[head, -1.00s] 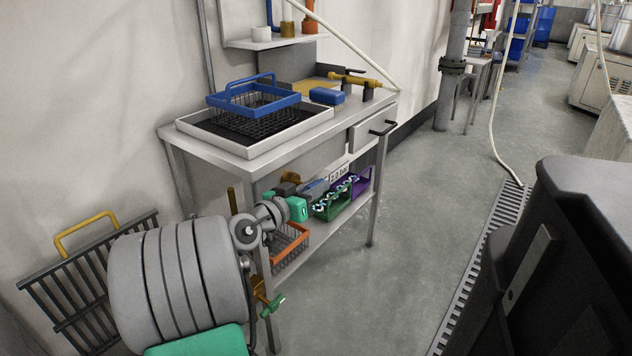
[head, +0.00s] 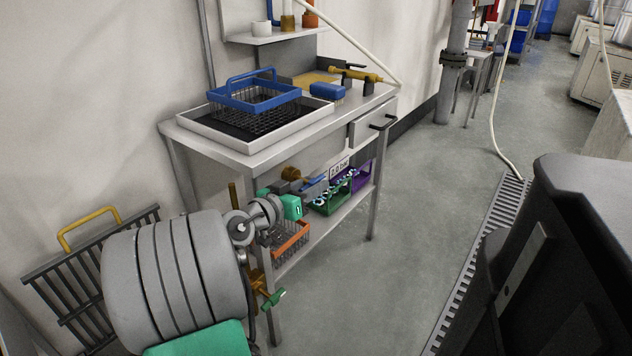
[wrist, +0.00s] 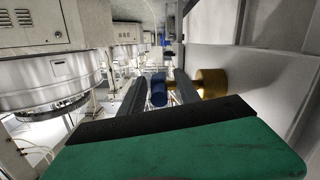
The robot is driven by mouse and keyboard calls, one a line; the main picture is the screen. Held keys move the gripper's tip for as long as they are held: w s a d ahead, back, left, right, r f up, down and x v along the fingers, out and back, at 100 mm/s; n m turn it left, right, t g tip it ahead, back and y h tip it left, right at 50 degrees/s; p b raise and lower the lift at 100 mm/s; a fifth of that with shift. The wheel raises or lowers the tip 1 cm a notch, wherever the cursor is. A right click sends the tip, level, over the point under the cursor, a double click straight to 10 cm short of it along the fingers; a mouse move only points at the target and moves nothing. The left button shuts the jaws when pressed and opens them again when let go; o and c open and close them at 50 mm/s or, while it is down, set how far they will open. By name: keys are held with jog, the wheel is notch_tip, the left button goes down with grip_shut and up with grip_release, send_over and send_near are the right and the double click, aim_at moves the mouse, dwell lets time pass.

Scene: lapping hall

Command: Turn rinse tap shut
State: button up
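A brass tap body (head: 291,174) with a blue handle (head: 314,181) sits beneath the tabletop, above the lower shelf. The handle points right in the head view. In the wrist view the blue handle (wrist: 158,90) shows between my two dark fingers, with the brass body (wrist: 211,83) to the right, partly behind the right finger. My gripper (head: 296,187) is open around the handle's line, with gaps beside it; contact is not clear. It also shows in the wrist view (wrist: 160,77). A second brass tap with a green handle (head: 272,298) is low by the front table leg.
The metal table (head: 230,158) stands over my gripper and carries a white tray with a blue basket (head: 255,95). An orange basket (head: 290,240), a green rack (head: 330,198) and a purple rack (head: 360,180) stand on the lower shelf (head: 340,222).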

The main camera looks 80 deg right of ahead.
jog(key=p+v, duration=0.1)
jog(key=v, duration=0.5)
jog(key=shift+d, duration=0.1)
